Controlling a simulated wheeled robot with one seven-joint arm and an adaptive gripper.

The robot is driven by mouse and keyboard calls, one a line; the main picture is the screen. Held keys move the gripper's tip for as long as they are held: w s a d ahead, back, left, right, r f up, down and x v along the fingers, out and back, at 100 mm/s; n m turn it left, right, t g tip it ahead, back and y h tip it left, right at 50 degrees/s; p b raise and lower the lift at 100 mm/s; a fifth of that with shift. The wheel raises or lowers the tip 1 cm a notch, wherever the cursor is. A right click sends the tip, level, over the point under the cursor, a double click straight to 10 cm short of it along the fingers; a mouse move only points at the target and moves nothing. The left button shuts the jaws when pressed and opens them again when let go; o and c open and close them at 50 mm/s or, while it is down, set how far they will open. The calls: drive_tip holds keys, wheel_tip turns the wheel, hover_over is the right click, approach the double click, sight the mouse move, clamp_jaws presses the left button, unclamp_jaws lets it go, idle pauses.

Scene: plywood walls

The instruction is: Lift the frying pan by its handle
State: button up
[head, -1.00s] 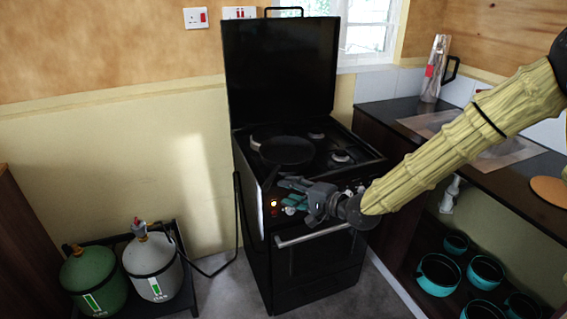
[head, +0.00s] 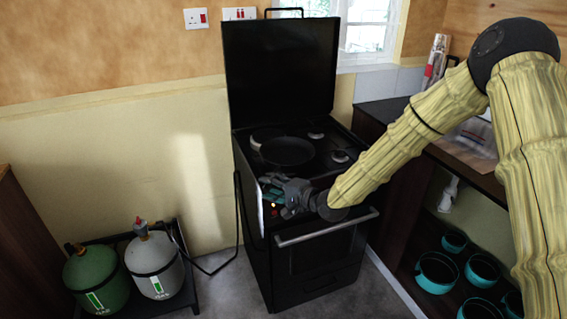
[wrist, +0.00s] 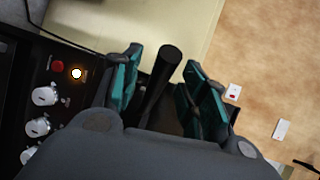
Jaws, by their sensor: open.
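The black frying pan (head: 288,151) sits on the left side of the stove's hob (head: 345,172). My gripper (head: 270,188) is at the stove's front left edge, just in front of the pan. In the wrist view, the dark pan handle (wrist: 163,72) lies between the two teal-padded fingers of my gripper (wrist: 162,60). The jaws are open, with gaps visible beside the handle. In the head view my gripper hides most of the handle. The pan's body is mostly hidden in the wrist view.
Control knobs (wrist: 44,95) line the stove front close to my gripper. The raised black lid (head: 281,65) stands behind the hob. A counter (head: 385,112) is on the right, with teal pots below.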

clamp_jaws()
idle(0.3)
drive_tip(key=shift+w+r, duration=0.1)
drive_tip(key=shift+r, duration=0.1)
